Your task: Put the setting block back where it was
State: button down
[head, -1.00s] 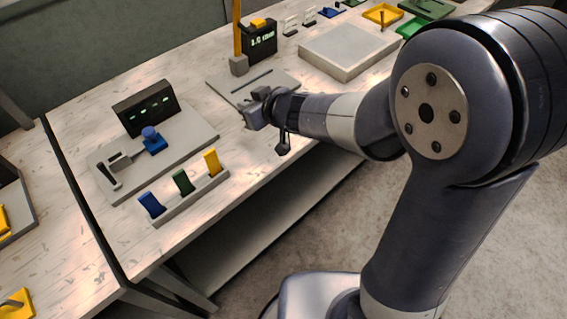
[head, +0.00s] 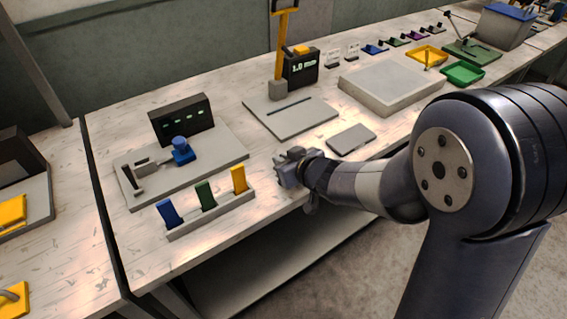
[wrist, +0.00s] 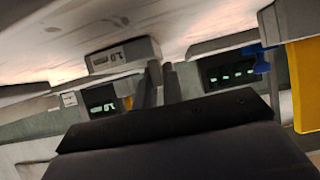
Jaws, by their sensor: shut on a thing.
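My gripper (head: 288,172) is low over the front part of the bench, between the coloured rack and the grey gauge plate. In the wrist view, which looks upside down, its two fingers (wrist: 160,86) are close together. A light grey block with dark marks, which I take to be the setting block (wrist: 122,56), shows at the fingers. The fingers are shut on it. In the head view it cannot be told apart from the gripper. A rack (head: 212,215) with blue, green and yellow upright pieces stands left of my gripper.
A gauge plate (head: 312,125) with a "1.0 mm" display (head: 301,67) lies behind my gripper. A thin grey plate (head: 351,138) lies to the right. A device with a blue knob (head: 182,151) stands at left. Bare bench (head: 262,160) surrounds my gripper.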

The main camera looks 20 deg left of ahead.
jog(key=c, duration=2)
grip_release()
jog(key=shift+f, duration=0.15)
jog(key=o, duration=0.5)
jog(key=shift+r, duration=0.3)
jog(key=p+v, duration=0.3)
jog(key=v, duration=0.9)
jog(key=shift+s+f+p, duration=0.1)
jog(key=shift+f+p, duration=0.05)
jog(key=shift+p, duration=0.15)
